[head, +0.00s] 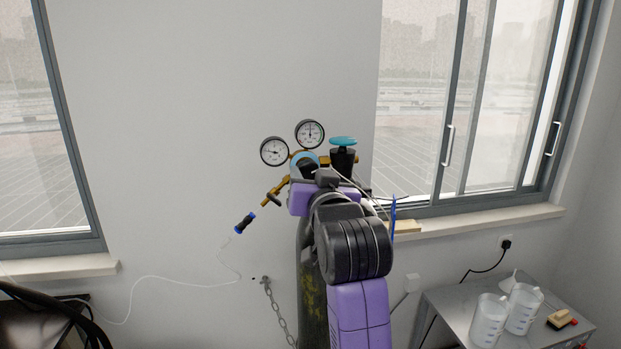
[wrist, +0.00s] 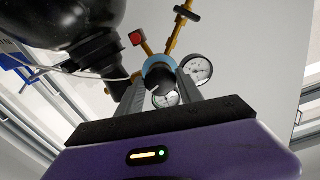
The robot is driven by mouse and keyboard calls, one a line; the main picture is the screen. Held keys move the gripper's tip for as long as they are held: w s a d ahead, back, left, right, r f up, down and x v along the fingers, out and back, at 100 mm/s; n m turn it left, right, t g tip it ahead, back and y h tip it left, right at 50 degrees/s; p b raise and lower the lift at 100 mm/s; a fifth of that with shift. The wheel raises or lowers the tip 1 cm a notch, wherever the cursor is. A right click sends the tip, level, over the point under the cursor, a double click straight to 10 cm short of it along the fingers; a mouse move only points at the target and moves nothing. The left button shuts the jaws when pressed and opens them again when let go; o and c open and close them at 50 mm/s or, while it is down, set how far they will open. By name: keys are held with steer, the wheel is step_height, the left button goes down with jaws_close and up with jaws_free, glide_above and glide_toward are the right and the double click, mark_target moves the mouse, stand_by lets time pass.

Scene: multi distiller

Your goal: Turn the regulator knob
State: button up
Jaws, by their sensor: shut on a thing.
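The regulator has two round white gauges, a left one (head: 274,151) and a right one (head: 310,133), on brass fittings above the gas cylinder (head: 312,290). Its light-blue body (head: 304,160) shows just past my wrist. In the wrist view the black regulator knob (wrist: 158,74) sits in front of the blue body, between the two grey fingers. My gripper (wrist: 160,82) is shut on this knob.
A turquoise handwheel (head: 342,141) stands on the black valve top right of the gauges. A brass outlet with a blue-black hose end (head: 245,222) points down left. A chain (head: 274,310) hangs from the wall. A side table (head: 455,305) with beakers (head: 490,320) is at right.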

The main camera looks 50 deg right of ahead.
steer(key=o, duration=1.4)
steer(key=b+v, duration=0.1)
steer(key=v, duration=0.6)
steer(key=shift+s+a, duration=0.25)
steer(key=shift+s, duration=0.1)
